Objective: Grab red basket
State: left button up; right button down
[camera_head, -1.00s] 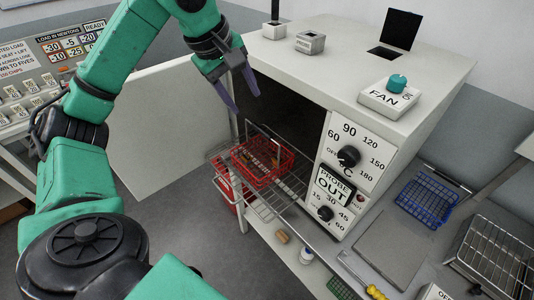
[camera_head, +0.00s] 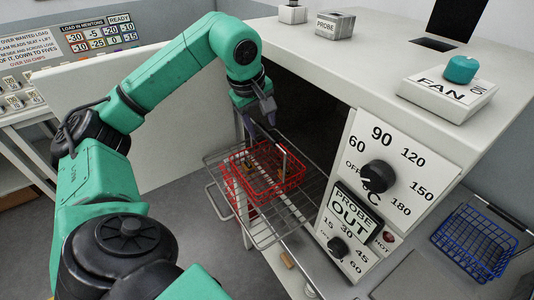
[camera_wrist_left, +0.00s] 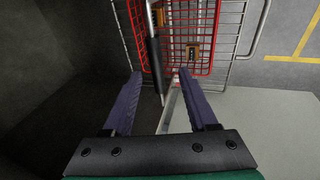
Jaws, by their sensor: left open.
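The red basket (camera_head: 265,183) is a wire basket on the pulled-out wire rack of the oven, with small brown items in it and an upright handle (camera_head: 284,160). In the left wrist view the red basket (camera_wrist_left: 190,68) shows at the top, ahead of the fingertips. My left gripper (camera_head: 261,118) is above the back of the basket, near the oven opening. In the left wrist view its two dark fingers (camera_wrist_left: 160,82) are spread, with nothing held between them; a dark bar lies in line with the gap. My right gripper is not in view.
The oven body with dials (camera_head: 375,180) stands right of the rack. Its open white door (camera_head: 140,120) is at the left behind my arm. A blue wire basket (camera_head: 472,240) is at the right. The wire rack (camera_head: 222,172) sticks out over the floor.

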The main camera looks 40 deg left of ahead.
aim_at(266, 132)
pick_arm(q)
jog(key=p+x, duration=0.1)
jog(key=x, duration=0.3)
jog(key=shift+w+p, duration=0.2)
jog(key=shift+p, duration=0.15)
jog(key=shift+w+f, duration=0.25)
jog(key=shift+f, duration=0.2)
grip_shut()
jog(key=shift+r, duration=0.1)
dwell(0.5)
